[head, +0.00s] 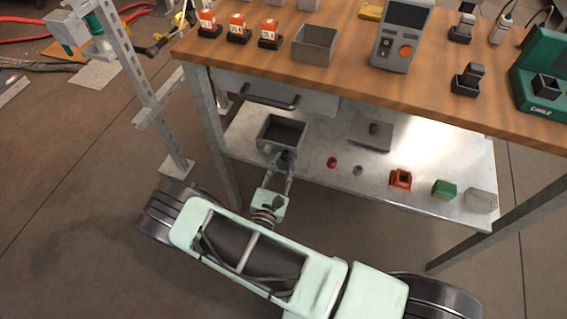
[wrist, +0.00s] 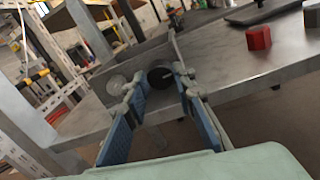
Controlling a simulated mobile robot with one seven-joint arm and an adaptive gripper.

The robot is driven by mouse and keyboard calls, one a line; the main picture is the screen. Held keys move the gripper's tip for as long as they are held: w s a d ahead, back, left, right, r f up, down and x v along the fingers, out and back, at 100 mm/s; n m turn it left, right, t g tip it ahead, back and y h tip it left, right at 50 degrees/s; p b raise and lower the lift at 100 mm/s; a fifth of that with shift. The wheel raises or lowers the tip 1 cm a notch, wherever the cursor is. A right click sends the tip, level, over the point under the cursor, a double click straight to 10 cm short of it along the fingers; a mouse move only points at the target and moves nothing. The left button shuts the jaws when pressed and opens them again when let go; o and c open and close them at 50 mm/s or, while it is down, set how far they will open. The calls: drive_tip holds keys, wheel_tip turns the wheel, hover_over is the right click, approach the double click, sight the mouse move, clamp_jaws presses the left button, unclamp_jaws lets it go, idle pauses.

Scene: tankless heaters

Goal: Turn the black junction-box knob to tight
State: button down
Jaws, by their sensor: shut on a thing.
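The black junction-box knob (wrist: 160,77) is a round dark disc with a pale line across its face. It sits on the front of a grey metal junction box (head: 262,133) on the lower shelf. My gripper (wrist: 158,84) has its blue-padded fingers on either side of the knob, shut on it. In the head view my gripper (head: 283,160) reaches the front of the box, and its fingers mostly hide the knob.
The lower shelf (head: 315,185) also holds a red cap (head: 332,162), an orange box (head: 400,179) and a green block (head: 444,189). The wooden worktop (head: 345,75) and a drawer (head: 270,92) overhang the box. A table leg (head: 214,135) stands left of my gripper.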

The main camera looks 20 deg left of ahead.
drive_tip(key=shift+m, duration=0.9)
drive_tip(key=c, duration=1.6)
unclamp_jaws()
drive_tip(key=s, duration=1.2)
drive_tip(key=shift+a+f, duration=0.15)
